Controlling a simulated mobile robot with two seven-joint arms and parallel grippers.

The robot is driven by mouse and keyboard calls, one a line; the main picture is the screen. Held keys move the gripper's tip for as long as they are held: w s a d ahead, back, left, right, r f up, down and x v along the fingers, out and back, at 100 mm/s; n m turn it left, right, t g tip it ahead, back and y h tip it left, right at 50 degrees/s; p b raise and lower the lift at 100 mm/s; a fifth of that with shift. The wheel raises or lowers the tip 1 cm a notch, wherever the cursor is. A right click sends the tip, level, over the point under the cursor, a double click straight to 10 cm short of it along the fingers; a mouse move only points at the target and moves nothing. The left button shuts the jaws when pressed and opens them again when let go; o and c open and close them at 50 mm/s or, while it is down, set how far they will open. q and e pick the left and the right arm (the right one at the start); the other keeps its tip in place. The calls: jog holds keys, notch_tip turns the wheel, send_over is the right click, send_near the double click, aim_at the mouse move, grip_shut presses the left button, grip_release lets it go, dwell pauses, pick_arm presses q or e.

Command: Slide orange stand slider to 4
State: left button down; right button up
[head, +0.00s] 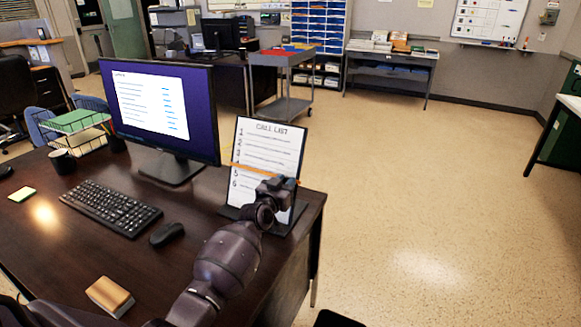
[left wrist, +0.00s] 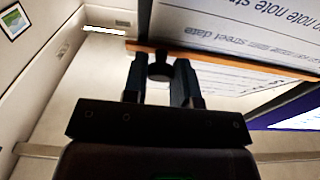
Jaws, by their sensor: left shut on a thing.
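A call list stand (head: 268,140) with a white sheet numbered 1 to 6 stands upright at the desk's right end. The orange slider (head: 245,168) crosses the sheet, its left end at about row 4, between the 3 and the 5. My left gripper (head: 280,186) is at the slider's right end and hides part of the lower rows. In the left wrist view the orange slider (left wrist: 225,61) runs across the sheet, and my left gripper (left wrist: 160,72) is shut on its dark knob (left wrist: 160,66). My right gripper is not seen.
The desk (head: 75,220) holds a monitor (head: 165,105), a keyboard (head: 110,207), a mouse (head: 167,234) and a tan block (head: 110,296). A mug (head: 63,162) and wire trays (head: 78,122) stand at the left. Open floor lies right of the stand.

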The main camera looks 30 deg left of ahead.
pick_arm(q)
jog(key=shift+s+f, duration=0.3)
jog(key=shift+f, duration=0.55)
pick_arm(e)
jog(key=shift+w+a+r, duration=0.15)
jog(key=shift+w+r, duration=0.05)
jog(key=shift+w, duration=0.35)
pick_arm(q)
jog(key=c, duration=0.9)
grip_release()
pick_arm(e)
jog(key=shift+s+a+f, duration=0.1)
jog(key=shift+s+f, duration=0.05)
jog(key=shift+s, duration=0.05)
